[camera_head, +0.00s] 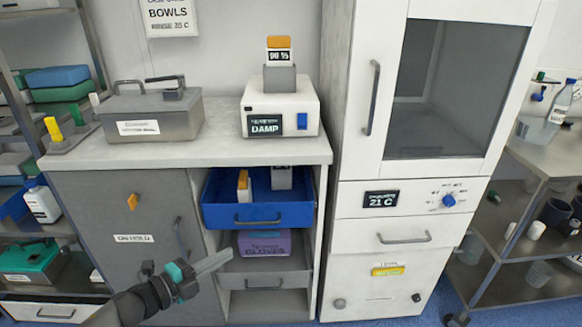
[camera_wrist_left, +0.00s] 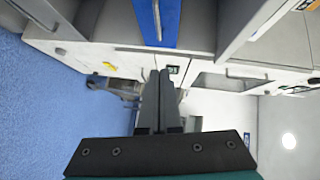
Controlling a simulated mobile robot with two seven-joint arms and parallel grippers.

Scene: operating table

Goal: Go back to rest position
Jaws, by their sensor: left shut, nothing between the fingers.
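My left gripper (camera_head: 213,264) comes in from the lower left in the head view, in front of the cabinet under the counter. Its fingers are shut and hold nothing. They point toward the right, near the open lower grey drawer (camera_head: 264,282). In the left wrist view the two closed fingers (camera_wrist_left: 159,88) lie side by side with nothing between them. My right gripper is in neither view.
A blue drawer (camera_head: 257,215) is pulled out above the grey drawer, which holds a purple gloves box (camera_head: 264,243). A grey metal box (camera_head: 150,114) and a white device (camera_head: 280,107) stand on the counter. A tall white cabinet (camera_head: 350,250) is right; shelves flank both sides.

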